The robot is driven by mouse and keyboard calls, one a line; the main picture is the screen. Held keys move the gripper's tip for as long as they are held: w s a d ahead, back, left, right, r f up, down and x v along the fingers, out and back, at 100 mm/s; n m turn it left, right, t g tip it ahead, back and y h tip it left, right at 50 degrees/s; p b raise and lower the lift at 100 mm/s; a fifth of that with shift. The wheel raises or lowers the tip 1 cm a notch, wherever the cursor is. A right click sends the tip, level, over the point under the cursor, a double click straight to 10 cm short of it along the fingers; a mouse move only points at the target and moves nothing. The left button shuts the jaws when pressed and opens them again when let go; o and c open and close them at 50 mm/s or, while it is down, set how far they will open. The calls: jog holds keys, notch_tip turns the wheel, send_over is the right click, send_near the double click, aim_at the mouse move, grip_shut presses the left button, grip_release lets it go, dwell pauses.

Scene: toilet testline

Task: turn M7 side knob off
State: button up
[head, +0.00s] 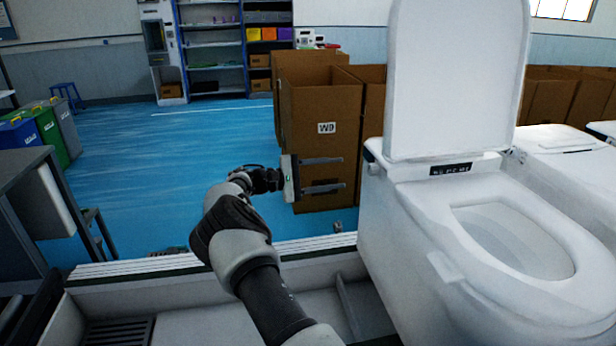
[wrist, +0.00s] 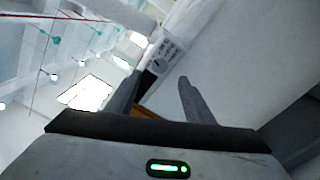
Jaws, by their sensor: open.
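A white toilet (head: 470,240) with its lid (head: 455,75) raised stands at the right in the head view. A small side knob (head: 373,168) shows on its left flank near the lid hinge. I cannot read an M7 label. My gripper (head: 343,172) is open and empty, its two fingers pointing right toward the knob, with a gap before it. In the wrist view the open fingers (wrist: 160,78) frame a pale panel with small dark marks (wrist: 168,55), close to a large white surface.
Cardboard boxes (head: 322,115) stand behind my gripper. More toilets (head: 570,165) line up at the right. A low rail (head: 215,255) runs below my arm. The blue floor (head: 175,165) is clear at the left, beyond a dark table (head: 25,190).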

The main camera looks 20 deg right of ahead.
jog(key=v, duration=0.8)
jog(key=shift+s+d, duration=0.1)
jog(key=s+d+r+m+t+y, duration=0.1)
jog(key=s+d+r+y, duration=0.1)
jog(key=s+r+y, duration=0.3)
jog(key=s+d+r+m+y, duration=0.1)
jog(key=s+r+m+y, duration=0.2)
jog(key=s, duration=0.4)
jog(key=s+a+r+n+t+y, duration=0.15)
jog(key=s+a+t+y, duration=0.75)
jog(key=s+a, duration=1.55)
notch_tip(320, 180, up, 17)
jog(key=s+d+p, duration=0.1)
jog(key=s+p, duration=0.1)
jog(key=p, duration=1.4)
jog(key=shift+d, duration=0.25)
